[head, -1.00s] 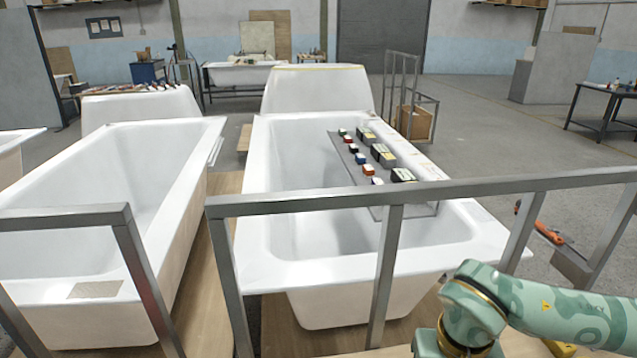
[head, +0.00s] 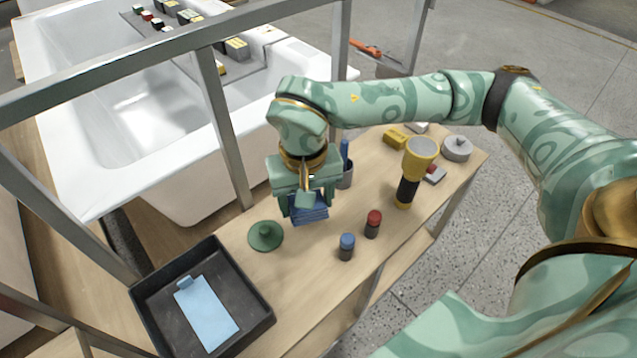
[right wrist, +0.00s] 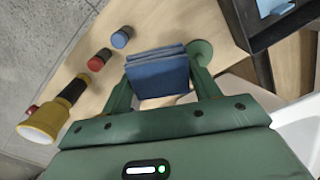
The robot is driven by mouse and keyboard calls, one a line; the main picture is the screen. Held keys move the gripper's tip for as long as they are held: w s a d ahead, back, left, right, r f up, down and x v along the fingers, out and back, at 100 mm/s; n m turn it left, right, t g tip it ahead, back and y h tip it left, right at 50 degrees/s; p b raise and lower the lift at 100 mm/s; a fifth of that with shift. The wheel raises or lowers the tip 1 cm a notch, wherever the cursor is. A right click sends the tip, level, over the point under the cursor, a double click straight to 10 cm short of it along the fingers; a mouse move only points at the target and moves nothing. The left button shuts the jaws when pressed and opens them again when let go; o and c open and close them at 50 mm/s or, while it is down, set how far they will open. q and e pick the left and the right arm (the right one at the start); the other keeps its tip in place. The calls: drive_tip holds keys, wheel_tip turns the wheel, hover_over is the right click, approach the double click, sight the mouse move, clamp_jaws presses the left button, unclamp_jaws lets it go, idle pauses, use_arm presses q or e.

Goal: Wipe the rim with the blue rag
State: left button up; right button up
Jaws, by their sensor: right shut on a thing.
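The blue rag (head: 310,213) is a folded dark blue pad, held between the fingers of my right gripper (head: 308,206) over the wooden bench. The right wrist view shows the rag (right wrist: 158,76) between both fingers of the right gripper (right wrist: 160,70). I cannot tell whether the rag touches the bench. The white bathtub's rim (head: 108,190) is behind the metal rail, left of the gripper, partly covered by rail posts. My left gripper is not in view.
The metal rail (head: 213,92) stands between bench and tub. On the bench (head: 285,262) are a black tray (head: 150,305) with a light blue piece, a green knobbed disc (head: 265,236), blue-capped (head: 346,246) and red-capped (head: 373,224) containers, and a yellow-black flashlight (head: 411,180).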

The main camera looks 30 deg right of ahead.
drive_tip(key=w+d+f+m+b, duration=0.1)
drive_tip(key=w+d+f+m, duration=0.25)
drive_tip(key=w+m, duration=0.3)
drive_tip(key=w+d+f+m+b, duration=0.1)
drive_tip(key=w+d+f+m, duration=0.3)
drive_tip(key=m, duration=0.4)
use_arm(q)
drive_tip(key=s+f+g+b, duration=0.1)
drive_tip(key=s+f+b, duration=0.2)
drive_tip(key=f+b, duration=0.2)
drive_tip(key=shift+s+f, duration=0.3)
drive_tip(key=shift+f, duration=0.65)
use_arm(e)
drive_tip(key=f, duration=0.4)
drive_tip(key=a+f, duration=0.1)
drive_tip(key=f, duration=0.1)
drive_tip(key=shift+w+a, duration=0.1)
drive_tip(key=shift+w, duration=0.2)
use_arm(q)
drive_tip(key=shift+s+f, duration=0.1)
use_arm(e)
drive_tip(key=shift+f, duration=0.5)
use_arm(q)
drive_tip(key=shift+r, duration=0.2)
use_arm(e)
drive_tip(key=shift+f, duration=0.1)
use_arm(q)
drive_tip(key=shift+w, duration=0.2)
